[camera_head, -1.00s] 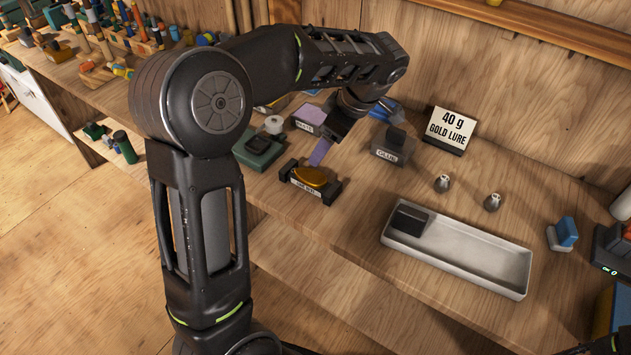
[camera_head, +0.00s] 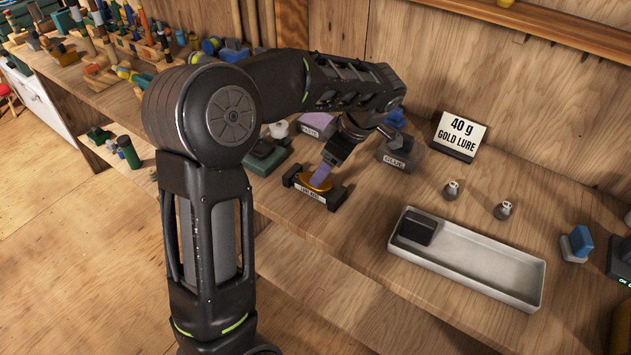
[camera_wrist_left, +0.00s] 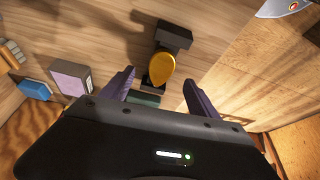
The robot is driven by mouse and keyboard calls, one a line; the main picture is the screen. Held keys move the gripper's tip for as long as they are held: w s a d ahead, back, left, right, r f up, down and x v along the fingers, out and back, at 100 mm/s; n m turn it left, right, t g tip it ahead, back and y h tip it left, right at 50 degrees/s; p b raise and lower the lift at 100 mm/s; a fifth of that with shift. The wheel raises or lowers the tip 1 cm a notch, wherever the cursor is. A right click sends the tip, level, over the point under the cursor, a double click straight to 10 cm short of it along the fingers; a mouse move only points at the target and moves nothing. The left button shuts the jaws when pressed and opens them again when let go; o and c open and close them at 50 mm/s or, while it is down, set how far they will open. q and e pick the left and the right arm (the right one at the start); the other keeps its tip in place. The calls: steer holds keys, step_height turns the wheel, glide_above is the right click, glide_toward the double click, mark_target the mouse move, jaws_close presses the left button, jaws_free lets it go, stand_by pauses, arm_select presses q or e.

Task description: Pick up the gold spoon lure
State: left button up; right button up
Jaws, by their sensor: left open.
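The gold spoon lure (camera_head: 313,184) lies on a dark holder (camera_head: 336,196) with a white label at its front, on the wooden bench. In the left wrist view the lure (camera_wrist_left: 161,70) is a golden oval, between and slightly beyond my fingertips. My left gripper (camera_head: 322,174) points down just above the lure and covers part of it in the head view. In the left wrist view my left gripper (camera_wrist_left: 157,80) has its two purple fingers wide apart, with nothing held. My right gripper is not in view.
A grey tray (camera_head: 470,279) with a dark block (camera_head: 416,229) stands to the right. A glue block (camera_head: 400,155), a "40 g GOLD LURE" card (camera_head: 461,132) and two small weights (camera_head: 451,188) are nearby. A green box (camera_head: 263,155) stands left of the holder.

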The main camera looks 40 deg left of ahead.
arm_select(q)
steer(key=shift+s+a+f, duration=0.1)
steer(key=shift+a+f, duration=0.05)
steer(key=shift+f, duration=0.15)
steer(key=p+x, duration=0.1)
steer(key=x, duration=0.2)
steer(key=shift+s+a+f+p, duration=0.1)
steer(key=shift+a+f+p, duration=0.1)
steer(key=shift+p, duration=0.1)
steer(key=shift+a+f, duration=0.15)
steer(key=shift+f, duration=0.35)
steer(key=shift+c, duration=0.3)
jaws_close()
steer(key=shift+r, duration=0.15)
